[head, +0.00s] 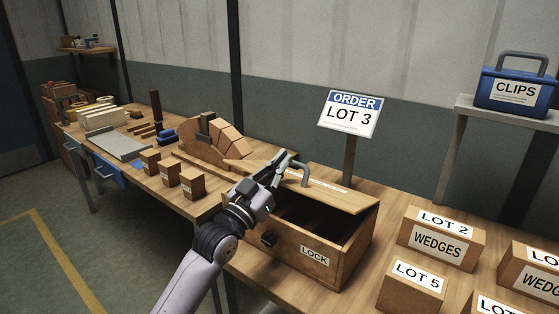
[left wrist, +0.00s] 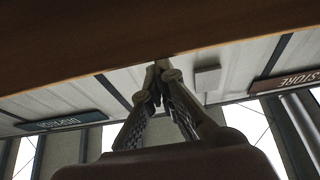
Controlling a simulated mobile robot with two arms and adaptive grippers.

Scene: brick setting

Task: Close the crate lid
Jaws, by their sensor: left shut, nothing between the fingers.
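My left gripper (head: 284,161) is at the lid's left part, over the crate's front. In the left wrist view its fingers (left wrist: 160,68) are shut and empty, with tips close to a brown wooden surface (left wrist: 90,45), likely the lid. I cannot tell whether they touch. A grey curved piece (head: 304,174) shows beside the fingers. My right gripper is not in view.
Cardboard boxes (head: 440,238) marked WEDGES stand right of the crate. An ORDER LOT 3 sign (head: 350,113) stands behind it. Small wooden blocks (head: 170,172) and a brick arch (head: 222,142) are to the left. A blue CLIPS case (head: 513,90) sits on a shelf.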

